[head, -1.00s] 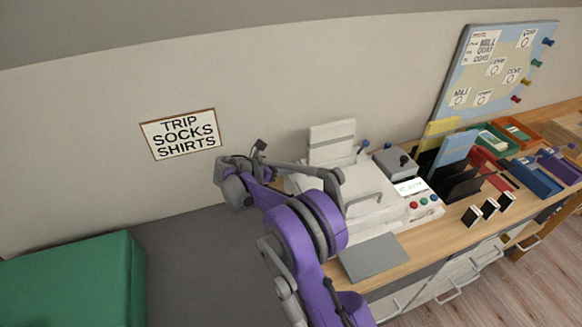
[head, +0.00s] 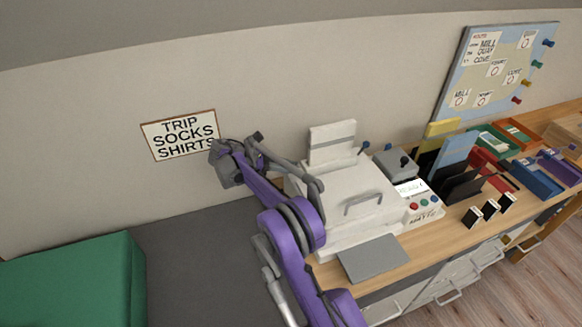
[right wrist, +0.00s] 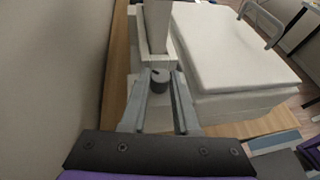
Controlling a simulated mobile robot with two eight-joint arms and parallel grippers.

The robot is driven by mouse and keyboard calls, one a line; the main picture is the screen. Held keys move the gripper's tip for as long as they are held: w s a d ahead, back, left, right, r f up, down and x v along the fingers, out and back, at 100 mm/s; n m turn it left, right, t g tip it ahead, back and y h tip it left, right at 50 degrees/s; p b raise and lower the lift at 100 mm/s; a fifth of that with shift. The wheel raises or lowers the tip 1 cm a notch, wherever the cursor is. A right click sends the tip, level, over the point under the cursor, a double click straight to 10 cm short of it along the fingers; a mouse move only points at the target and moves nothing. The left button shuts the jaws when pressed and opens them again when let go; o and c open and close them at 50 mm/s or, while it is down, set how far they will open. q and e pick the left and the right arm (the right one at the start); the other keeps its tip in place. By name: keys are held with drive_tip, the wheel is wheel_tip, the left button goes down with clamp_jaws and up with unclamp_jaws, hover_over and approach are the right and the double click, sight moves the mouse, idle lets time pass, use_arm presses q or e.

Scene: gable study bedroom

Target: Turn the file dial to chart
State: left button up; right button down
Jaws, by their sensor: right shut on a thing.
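A small dark round knob, which looks like the file dial (right wrist: 159,85), is at the left side of the white machine (head: 357,197), low in front of a white upright part in the right wrist view. My right gripper (right wrist: 160,76) is shut on this knob, one grey finger on each side. In the head view my right arm reaches over to the machine's left side, and the dial and fingertips are hidden or too small to make out. The machine's small display (head: 411,187) is lit, but its text is too small to read surely. My left gripper is not in view.
A grey flat pad (head: 373,258) lies on the wooden desk before the machine. A grey box with a lever (head: 396,163), dark file slots (head: 463,184) and coloured trays (head: 535,177) stand to the right. The wall (right wrist: 50,80) is close on the left.

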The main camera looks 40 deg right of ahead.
drive_tip(key=shift+m+g+y, duration=0.4)
drive_tip(key=shift+m+g, duration=0.1)
drive_tip(key=shift+m, duration=0.1)
drive_tip(key=shift+g, duration=0.3)
drive_tip(key=c, duration=0.7)
unclamp_jaws()
drive_tip(key=shift+o, duration=0.2)
drive_tip(key=shift+r, duration=0.1)
wheel_tip(320, 180, up, 10)
drive_tip(key=shift+p, duration=0.4)
